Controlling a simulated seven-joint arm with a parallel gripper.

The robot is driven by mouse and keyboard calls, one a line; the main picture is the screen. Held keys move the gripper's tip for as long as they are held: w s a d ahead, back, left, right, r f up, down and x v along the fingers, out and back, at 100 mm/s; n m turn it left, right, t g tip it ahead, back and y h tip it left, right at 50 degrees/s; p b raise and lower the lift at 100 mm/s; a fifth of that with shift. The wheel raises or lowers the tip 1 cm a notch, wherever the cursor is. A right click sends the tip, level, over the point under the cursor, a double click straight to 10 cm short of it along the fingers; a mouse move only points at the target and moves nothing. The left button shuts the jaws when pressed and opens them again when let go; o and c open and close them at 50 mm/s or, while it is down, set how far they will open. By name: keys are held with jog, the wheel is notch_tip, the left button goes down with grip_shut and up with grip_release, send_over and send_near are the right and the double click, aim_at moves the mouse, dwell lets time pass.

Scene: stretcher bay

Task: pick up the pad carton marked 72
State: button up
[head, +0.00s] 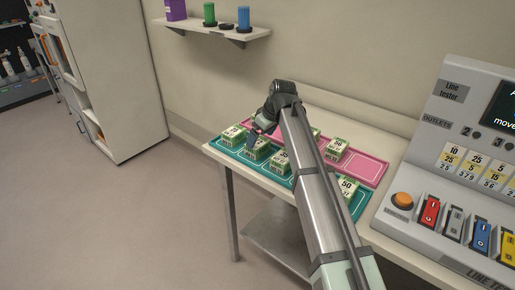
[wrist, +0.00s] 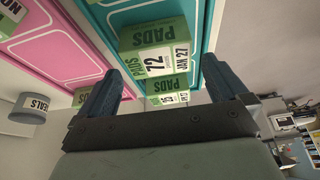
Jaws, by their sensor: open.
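The pad carton marked 72 (wrist: 152,62) is green and white, with PADS and JAN 27 on it. In the wrist view it sits on the teal tray (wrist: 196,12), in the gap between my fingers. My gripper (wrist: 162,68) is open, one dark finger toward each side of the carton; I cannot tell whether either touches it. In the head view my gripper (head: 259,133) is low over a carton (head: 257,150) in the teal tray's left part, likely the same one; its number is too small to read.
Another PADS carton (wrist: 166,86) stands close beside it. More cartons stand at the left end (head: 233,134), nearer the middle (head: 281,161) and at the right (head: 347,188). A pink tray (head: 370,170) lies behind. The line tester (head: 455,170) stands at the right.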

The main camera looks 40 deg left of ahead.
aim_at(259, 143)
jog(key=shift+x, duration=2.9)
jog(key=shift+w+d, duration=0.1)
jog(key=shift+w, duration=0.05)
jog(key=c, duration=0.8)
